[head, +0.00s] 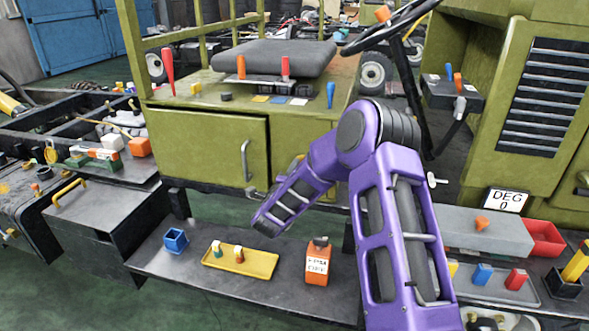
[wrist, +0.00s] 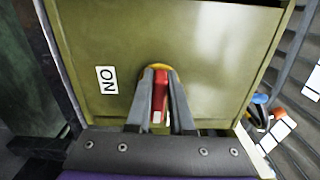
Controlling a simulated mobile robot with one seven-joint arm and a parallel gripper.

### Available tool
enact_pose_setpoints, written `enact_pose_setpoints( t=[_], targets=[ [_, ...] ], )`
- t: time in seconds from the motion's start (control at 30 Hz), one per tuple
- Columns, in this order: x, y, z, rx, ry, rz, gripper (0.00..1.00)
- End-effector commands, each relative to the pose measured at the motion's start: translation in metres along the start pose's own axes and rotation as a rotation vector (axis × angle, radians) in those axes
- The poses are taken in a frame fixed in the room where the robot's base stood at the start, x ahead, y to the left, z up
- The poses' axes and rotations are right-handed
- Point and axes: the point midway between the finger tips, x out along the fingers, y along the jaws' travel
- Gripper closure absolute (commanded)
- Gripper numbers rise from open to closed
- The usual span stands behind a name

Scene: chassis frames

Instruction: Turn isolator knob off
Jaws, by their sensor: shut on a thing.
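The red isolator knob (wrist: 159,86) sits on a yellow round plate (wrist: 156,67) on an olive panel (wrist: 210,60) in the wrist view. Its handle runs roughly up and down in that picture. My gripper (wrist: 161,74) has one finger on each side of the red handle and is shut on it. A white label (wrist: 107,80) with turned lettering, seemingly ON, is left of the knob. In the head view my purple arm bends down in front of the olive cabinet (head: 190,135). The knob and fingers cannot be made out clearly there.
A dark low shelf (head: 205,290) holds a blue cup (head: 175,240), a yellow tray (head: 240,262) and an orange box (head: 317,265). Levers stand on the cabinet top, including a red one (head: 167,70). A steering wheel (head: 385,28) is above my arm.

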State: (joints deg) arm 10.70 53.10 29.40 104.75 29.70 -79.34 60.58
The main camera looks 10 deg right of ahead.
Motion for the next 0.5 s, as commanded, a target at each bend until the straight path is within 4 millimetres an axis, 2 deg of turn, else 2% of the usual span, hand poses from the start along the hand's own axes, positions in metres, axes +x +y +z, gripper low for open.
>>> enact_pose_setpoints(
  t=[0.5],
  targets=[
    [0.0001, 0.0013, -0.0002, -0.075, 0.000, 0.000, 1.00]
  ],
)
